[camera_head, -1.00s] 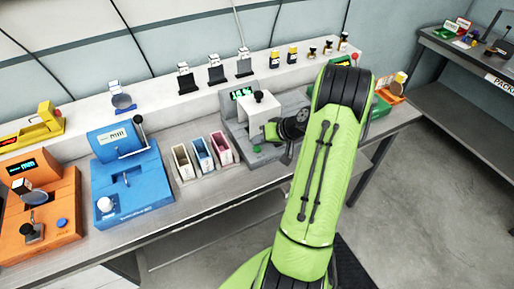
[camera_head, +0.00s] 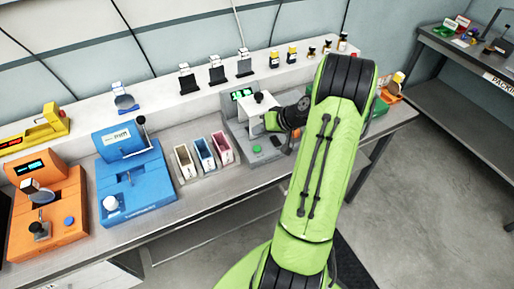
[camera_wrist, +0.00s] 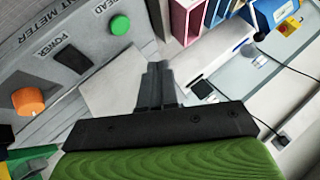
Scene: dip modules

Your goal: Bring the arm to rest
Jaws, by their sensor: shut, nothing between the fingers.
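My green arm (camera_head: 325,165) reaches up from the bottom of the head view toward the grey machine at the back of the bench. My gripper shows in the wrist view (camera_wrist: 156,78) with its dark fingers together and nothing between them. It is near the grey machine's front panel, which bears a green button (camera_wrist: 120,25), an orange knob (camera_wrist: 28,101) and a dark power switch (camera_wrist: 73,59). In the head view the arm's own links hide the fingertips.
The grey machine (camera_head: 238,130) stands right of three small bins (camera_head: 203,152). A blue machine (camera_head: 130,178) and an orange machine (camera_head: 50,220) stand to the left. Small bottles (camera_head: 292,55) line the back ledge. A packing bench (camera_head: 470,75) stands at the right; floor between is clear.

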